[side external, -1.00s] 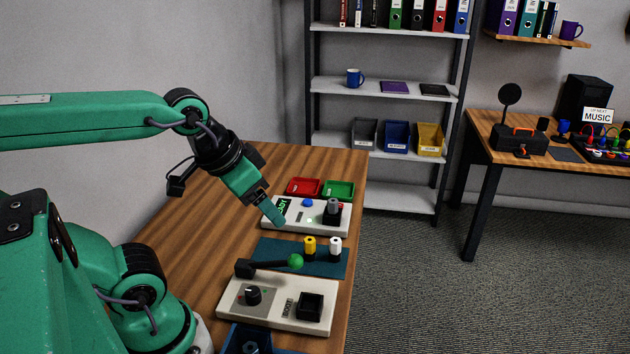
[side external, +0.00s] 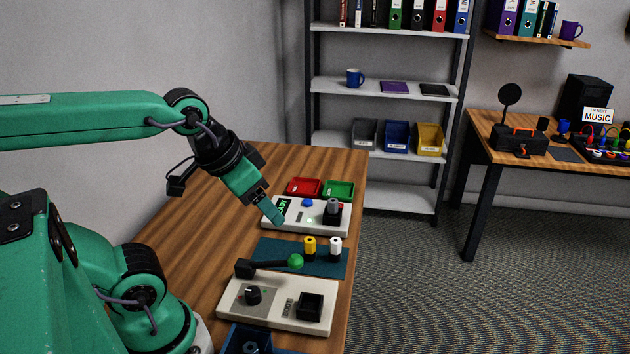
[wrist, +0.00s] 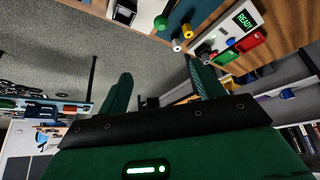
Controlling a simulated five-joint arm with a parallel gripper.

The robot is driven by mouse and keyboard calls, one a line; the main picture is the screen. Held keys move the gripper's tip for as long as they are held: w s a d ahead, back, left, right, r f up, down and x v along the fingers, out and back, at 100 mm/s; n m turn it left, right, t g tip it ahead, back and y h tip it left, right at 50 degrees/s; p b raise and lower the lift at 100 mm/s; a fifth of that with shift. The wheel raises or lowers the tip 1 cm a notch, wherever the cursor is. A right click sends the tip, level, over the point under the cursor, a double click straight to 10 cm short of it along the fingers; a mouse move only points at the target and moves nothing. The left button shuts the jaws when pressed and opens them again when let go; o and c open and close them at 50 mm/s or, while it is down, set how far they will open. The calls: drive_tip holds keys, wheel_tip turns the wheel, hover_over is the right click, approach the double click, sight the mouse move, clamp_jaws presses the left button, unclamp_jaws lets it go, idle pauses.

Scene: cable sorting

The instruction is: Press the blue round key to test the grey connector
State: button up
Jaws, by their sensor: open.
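The blue round key (side external: 308,202) sits on a white test panel (side external: 296,226) near the table's right edge. The grey connector (side external: 332,208) stands upright in a black socket at the panel's right end. A small display on the panel reads READY in the wrist view (wrist: 244,19). My gripper (side external: 276,216) is in front of the panel's left end in the side view, left of and apart from the blue key. Its height above the panel is hard to tell. In the wrist view my gripper (wrist: 157,72) has its fingers apart with nothing between them.
Red (side external: 303,187) and green (side external: 339,190) trays lie behind the panel. A green-knobbed lever (side external: 295,261) and a second panel (side external: 272,314) are nearer. The table's left side is clear.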

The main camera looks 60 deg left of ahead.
clamp_jaws()
idle(1.5)
